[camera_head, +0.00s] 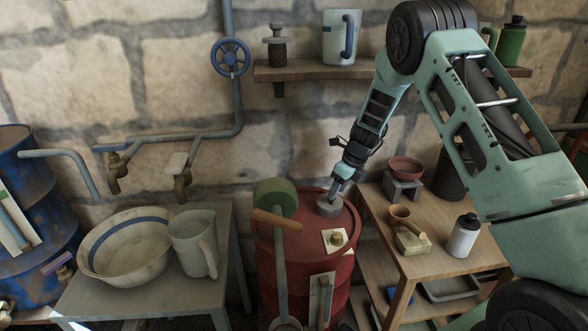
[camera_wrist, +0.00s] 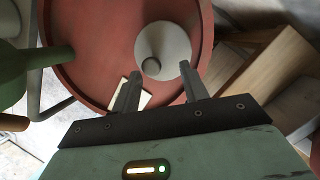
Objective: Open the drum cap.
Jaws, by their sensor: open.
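The red drum (camera_head: 275,255) stands in the middle, and its red top also shows in the wrist view (camera_wrist: 95,55). A round grey cap (camera_head: 328,207) lies flat on the drum top near the back. In the wrist view the cap (camera_wrist: 175,45) is a pale grey disc with a small round knob (camera_wrist: 152,66). My gripper (camera_head: 338,188) points down just above the cap. In the wrist view my gripper (camera_wrist: 160,72) is open, with one fingertip on each side of the knob. Whether the fingers touch it, I cannot tell.
A wooden table (camera_head: 440,265) on the right holds a bottle (camera_head: 463,236); a bench with a basin (camera_head: 138,250) is left.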

